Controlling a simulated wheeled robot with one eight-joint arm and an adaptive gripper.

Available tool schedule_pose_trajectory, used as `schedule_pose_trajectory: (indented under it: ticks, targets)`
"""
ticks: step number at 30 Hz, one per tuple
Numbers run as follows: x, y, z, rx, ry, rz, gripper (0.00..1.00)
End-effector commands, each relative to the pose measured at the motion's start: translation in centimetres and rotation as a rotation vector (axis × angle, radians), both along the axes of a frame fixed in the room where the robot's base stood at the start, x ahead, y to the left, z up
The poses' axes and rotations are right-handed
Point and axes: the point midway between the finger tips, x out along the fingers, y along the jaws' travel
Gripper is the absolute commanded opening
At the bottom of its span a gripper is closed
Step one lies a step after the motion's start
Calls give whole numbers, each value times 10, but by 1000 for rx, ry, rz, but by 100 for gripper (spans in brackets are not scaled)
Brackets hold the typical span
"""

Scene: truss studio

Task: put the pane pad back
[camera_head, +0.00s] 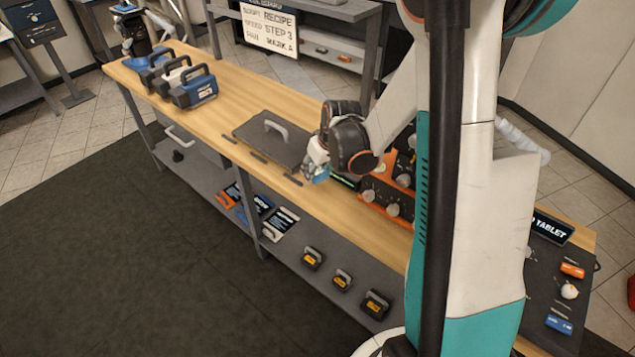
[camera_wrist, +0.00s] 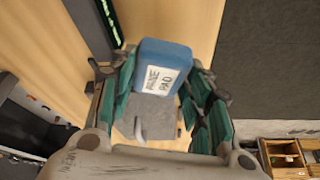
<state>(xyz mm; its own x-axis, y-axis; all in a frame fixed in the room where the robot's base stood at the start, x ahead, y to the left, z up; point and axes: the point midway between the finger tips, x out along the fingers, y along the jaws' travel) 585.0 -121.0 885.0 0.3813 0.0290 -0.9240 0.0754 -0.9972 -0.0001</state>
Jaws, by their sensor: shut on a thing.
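The pane pad (camera_wrist: 165,58) is a blue block with a white label reading PANE PAD, with a grey part below it in the wrist view. My gripper (camera_wrist: 162,88) has its green-padded fingers on both sides of the pad and is shut on it. In the head view, my gripper (camera_head: 317,158) is over the front edge of the wooden bench, left of the orange control box (camera_head: 381,200). Only a small light-blue bit of the pad (camera_head: 321,175) shows below it. I cannot tell whether the pad touches the bench.
A dark plate with a grey handle (camera_head: 277,131) lies on the bench (camera_head: 240,98) left of my gripper. Several handled tool cases (camera_head: 194,88) stand at the far left end. The lower shelf (camera_head: 292,252) holds flat packs and black-yellow boxes. A dark tray (camera_head: 540,290) is at right.

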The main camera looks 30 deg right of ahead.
Motion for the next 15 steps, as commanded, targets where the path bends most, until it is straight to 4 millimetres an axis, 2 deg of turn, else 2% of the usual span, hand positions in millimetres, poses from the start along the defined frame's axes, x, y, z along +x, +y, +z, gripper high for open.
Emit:
schedule_pose_trajectory:
  ticks: [5,10,15]
  targets:
    - [0,0,-13,0,0,0,19]
    - [0,0,-38,0,0,0,19]
    - [0,0,-41,0,0,0,19]
